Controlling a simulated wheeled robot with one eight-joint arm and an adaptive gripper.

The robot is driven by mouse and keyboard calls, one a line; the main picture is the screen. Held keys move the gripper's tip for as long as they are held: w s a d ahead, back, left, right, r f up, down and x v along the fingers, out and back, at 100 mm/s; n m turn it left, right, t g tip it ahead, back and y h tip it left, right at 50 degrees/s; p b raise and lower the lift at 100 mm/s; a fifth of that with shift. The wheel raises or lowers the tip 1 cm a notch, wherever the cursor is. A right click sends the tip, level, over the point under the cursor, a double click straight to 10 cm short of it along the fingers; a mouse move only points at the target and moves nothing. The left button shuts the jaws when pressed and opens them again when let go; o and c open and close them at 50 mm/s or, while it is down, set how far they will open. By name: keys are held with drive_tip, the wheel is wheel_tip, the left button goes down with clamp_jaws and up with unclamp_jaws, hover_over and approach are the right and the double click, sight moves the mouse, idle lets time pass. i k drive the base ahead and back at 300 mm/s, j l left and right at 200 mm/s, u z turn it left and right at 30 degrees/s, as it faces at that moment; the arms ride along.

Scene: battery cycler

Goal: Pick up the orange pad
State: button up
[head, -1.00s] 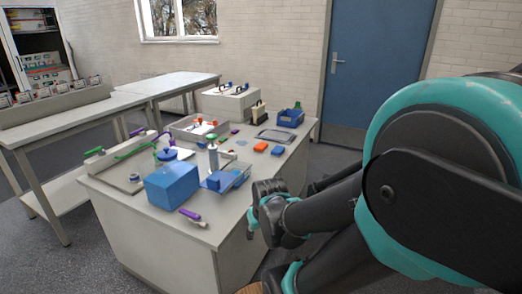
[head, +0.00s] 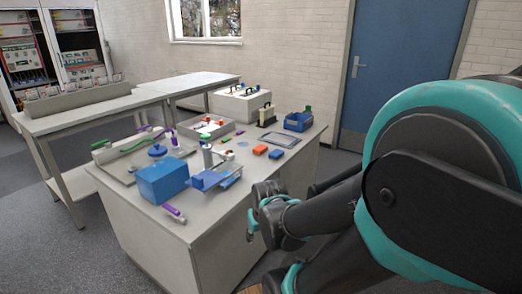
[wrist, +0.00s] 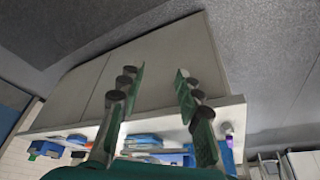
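The orange pad (head: 260,150) is a small flat block lying on the grey workbench (head: 165,232), towards its right side. A similar blue pad (head: 276,154) lies just to its right. My gripper (wrist: 158,74) is open in the wrist view, with two green-padded fingers spread apart and nothing between them. In the head view my arm's end (head: 266,212) is beside the bench's right front side, below the top and well apart from the orange pad.
A blue box (head: 162,181), a blue stand (head: 210,178) and a purple-handled tool (head: 174,213) are near the bench's front. A grey tray (head: 279,140) and a blue bin (head: 298,122) are behind the pads.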

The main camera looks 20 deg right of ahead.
sight(260, 149)
drive_tip(key=i+l, duration=0.35)
drive_tip(key=i+l+u, duration=0.1)
drive_tip(key=i+l, duration=0.25)
drive_tip(key=l, duration=0.15)
